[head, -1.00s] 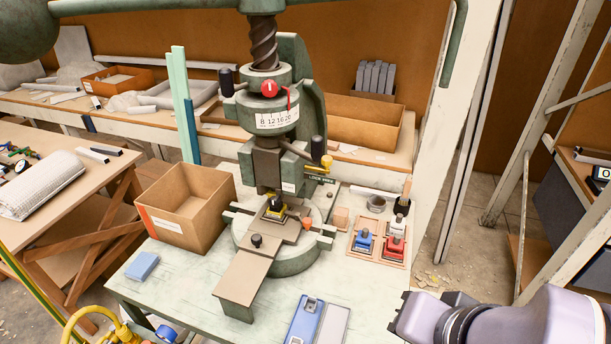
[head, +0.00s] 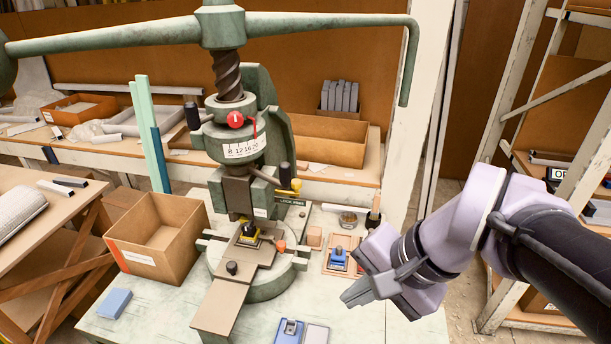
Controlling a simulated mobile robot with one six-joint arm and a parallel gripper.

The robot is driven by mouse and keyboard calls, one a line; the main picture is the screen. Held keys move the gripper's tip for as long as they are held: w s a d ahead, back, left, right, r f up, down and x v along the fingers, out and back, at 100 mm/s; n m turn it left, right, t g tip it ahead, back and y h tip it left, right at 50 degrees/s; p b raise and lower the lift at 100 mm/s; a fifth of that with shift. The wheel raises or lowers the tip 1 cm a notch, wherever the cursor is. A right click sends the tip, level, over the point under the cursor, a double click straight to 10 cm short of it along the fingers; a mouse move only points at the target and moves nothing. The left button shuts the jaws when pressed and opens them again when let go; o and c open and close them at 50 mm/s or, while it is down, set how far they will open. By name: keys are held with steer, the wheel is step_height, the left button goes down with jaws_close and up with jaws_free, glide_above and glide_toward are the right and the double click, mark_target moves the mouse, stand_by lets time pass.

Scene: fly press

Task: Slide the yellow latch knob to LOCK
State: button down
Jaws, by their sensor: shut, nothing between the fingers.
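The yellow latch knob (head: 296,184) is small and sits on the right side of the green fly press (head: 238,140), just above a dark label plate (head: 290,201) whose lettering is too small to read surely. A dark-ended lever stands right beside it, and I cannot tell the latch's position. My gripper (head: 352,297) is shut and empty. It is in the right foreground, lower in the picture than the knob and to its right, clearly apart from it, pointing left.
The press's long handle bar (head: 330,20) spans the top. A wooden tray (head: 326,262) with a blue-handled tool lies partly behind my gripper. A cardboard box (head: 160,240) stands left of the press. A blue block (head: 114,303) and a blue case (head: 289,331) lie on the bench.

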steer(key=w+r+m+g+y+p, duration=0.25)
steer(key=w+m+y, duration=0.35)
steer(key=w, duration=0.9)
steer(key=w+d+f+m+t+y+p, duration=0.2)
steer(key=w+d+f+m, duration=0.1)
steer(key=w, duration=0.4)
steer(key=w+d+f+m+t+y+p, duration=0.2)
steer(key=w+d+f+m+t+y, duration=0.1)
steer(key=w, duration=0.4)
steer(key=shift+d+f+m+y, duration=0.3)
steer(key=shift+d+f+m, duration=0.15)
steer(key=shift+m, duration=0.55)
steer(key=shift+t, duration=0.25)
steer(key=b+x, duration=0.1)
steer(key=x, duration=1.3)
steer(key=shift+b, duration=0.3)
steer(key=shift+a, duration=0.1)
